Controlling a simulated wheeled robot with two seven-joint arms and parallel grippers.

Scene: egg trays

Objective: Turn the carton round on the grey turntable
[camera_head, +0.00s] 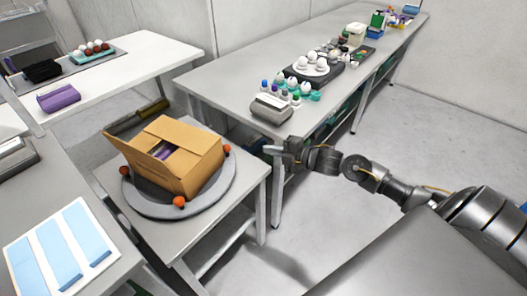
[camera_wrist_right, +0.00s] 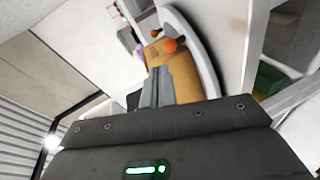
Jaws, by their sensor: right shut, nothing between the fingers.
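The open brown carton (camera_head: 186,172) stands on the round grey turntable (camera_head: 218,195), its flaps spread and something purple and white inside. Orange balls (camera_head: 179,201) sit on the turntable's rim. My right gripper (camera_head: 267,149) is shut and empty, to the right of the carton and apart from it in the head view. In the right wrist view the shut fingers (camera_wrist_right: 156,72) overlap the carton (camera_wrist_right: 183,72), and the turntable (camera_wrist_right: 205,60) curves behind it with an orange ball (camera_wrist_right: 170,46). My left gripper is not in view.
The turntable rests on a small grey table (camera_head: 236,204). A long table (camera_head: 215,84) behind holds a grey box (camera_head: 271,108), cups and eggs. A side table at left holds a purple carton (camera_head: 58,97). Blue-striped sheet (camera_head: 62,250) lies at front left. Floor at right is clear.

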